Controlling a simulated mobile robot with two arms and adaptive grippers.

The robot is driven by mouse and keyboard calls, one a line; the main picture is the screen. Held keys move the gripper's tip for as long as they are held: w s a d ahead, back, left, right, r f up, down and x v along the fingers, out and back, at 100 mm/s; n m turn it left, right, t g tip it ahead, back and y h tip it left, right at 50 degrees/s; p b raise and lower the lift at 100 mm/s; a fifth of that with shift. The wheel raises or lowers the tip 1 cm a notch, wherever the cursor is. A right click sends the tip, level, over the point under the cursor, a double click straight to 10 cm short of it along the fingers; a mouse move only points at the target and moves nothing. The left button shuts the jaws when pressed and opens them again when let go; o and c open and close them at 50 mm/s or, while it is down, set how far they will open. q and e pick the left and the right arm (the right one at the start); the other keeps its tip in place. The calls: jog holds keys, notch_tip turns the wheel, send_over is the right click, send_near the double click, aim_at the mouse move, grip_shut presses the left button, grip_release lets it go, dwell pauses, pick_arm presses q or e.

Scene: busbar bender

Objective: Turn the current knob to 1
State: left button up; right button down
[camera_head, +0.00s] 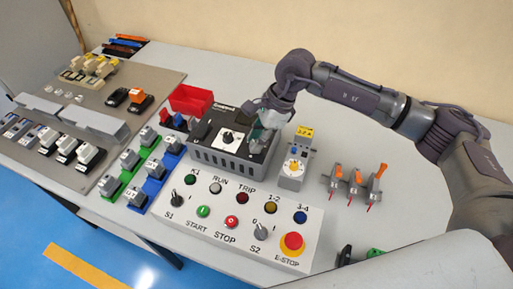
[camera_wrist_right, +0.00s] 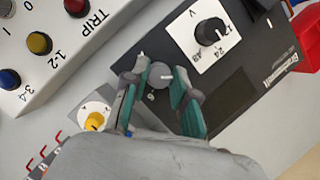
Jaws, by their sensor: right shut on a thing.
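The dark power supply box (camera_head: 230,160) stands on the table in the middle of the head view. Its voltage knob (camera_wrist_right: 210,32) is black on a white plate marked V, 12 and 24. The current knob (camera_wrist_right: 160,75) is round and grey with a light pointer line; a 6 shows beside it, but most of its scale is hidden by the fingers. My right gripper (camera_wrist_right: 158,90) is shut on the current knob, with a green-padded finger on each side. In the head view the right gripper (camera_head: 262,128) covers this knob. My left gripper is not in view.
A white panel (camera_head: 190,230) with lamps, buttons and a red E-STOP (camera_head: 292,242) stands in front of the box. A grey unit with a yellow knob (camera_head: 293,168) is close on the right. A red bin (camera_head: 190,98) is behind left. Orange-handled clamps (camera_head: 355,178) stand further right.

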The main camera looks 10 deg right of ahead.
jog(key=shift+n+g+b, duration=0.4)
jog(key=shift+n+b, duration=0.7)
jog(key=shift+b, duration=0.1)
jog(key=c, duration=0.9)
grip_release()
jog(key=v, duration=1.2)
jog(key=shift+w+a, duration=0.1)
jog(key=shift+w, duration=0.05)
